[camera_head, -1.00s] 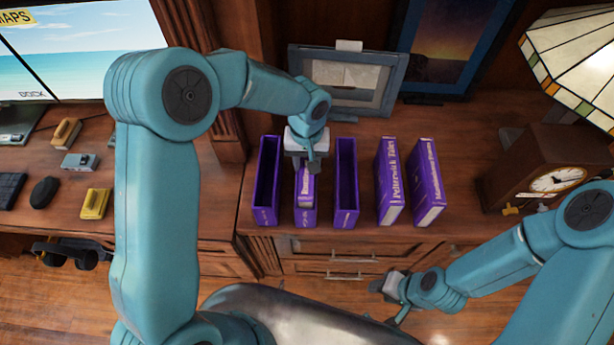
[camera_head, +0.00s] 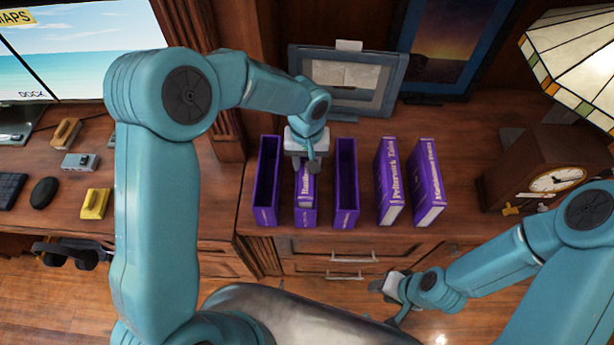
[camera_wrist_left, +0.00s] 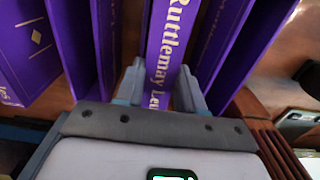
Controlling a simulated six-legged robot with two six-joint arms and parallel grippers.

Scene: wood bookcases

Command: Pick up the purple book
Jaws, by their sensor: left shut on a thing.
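In the head view the upper part of the book (camera_head: 305,188) shows under my left gripper (camera_head: 307,166). My left gripper is shut on this book, with one finger on each side of the spine in the left wrist view (camera_wrist_left: 158,92). My right gripper (camera_head: 392,300) hangs low in front of the drawers, apart from the books; its jaw opening is not clear.
Empty-looking purple slipcases stand on either side, left (camera_head: 266,182) and right (camera_head: 345,185). Two more purple books (camera_head: 390,183) (camera_head: 426,185) stand to the right. A picture frame (camera_head: 348,80) is behind, and a clock (camera_head: 550,172) and a stained-glass lamp (camera_head: 575,60) are at the right.

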